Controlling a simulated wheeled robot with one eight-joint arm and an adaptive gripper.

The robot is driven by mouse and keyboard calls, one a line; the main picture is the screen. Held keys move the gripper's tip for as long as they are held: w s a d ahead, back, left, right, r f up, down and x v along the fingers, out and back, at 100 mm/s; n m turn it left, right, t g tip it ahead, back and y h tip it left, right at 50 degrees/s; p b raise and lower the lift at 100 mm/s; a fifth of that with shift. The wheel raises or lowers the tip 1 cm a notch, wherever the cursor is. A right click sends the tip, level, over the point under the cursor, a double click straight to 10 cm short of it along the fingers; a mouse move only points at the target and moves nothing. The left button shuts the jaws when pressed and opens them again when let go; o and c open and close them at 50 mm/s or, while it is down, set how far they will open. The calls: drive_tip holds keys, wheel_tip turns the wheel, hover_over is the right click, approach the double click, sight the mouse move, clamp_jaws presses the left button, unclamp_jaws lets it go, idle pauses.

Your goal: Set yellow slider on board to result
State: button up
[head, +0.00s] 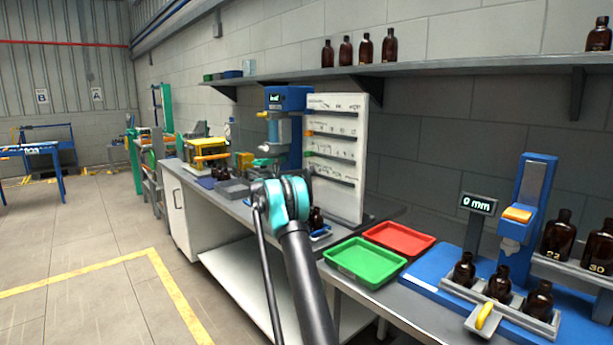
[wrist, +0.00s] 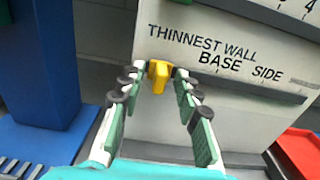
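The white board (head: 338,120) stands upright on the bench, with several slotted rows and coloured sliders. In the wrist view the yellow slider (wrist: 159,74) sits at the left end of the lowest slot, under the words "THINNEST WALL"; "BASE" and "SIDE" are printed further right along this slot.
A blue press (wrist: 48,60) stands just left of the board. A red tray (head: 400,237) and a green tray (head: 366,262) lie to the right. Further right are a blue gauge stand (head: 530,205), a "0 mm" display (head: 478,203) and several amber bottles.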

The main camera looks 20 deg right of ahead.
drive_tip(key=shift+x, duration=0.8)
drive_tip(key=shift+c, duration=0.3)
clamp_jaws()
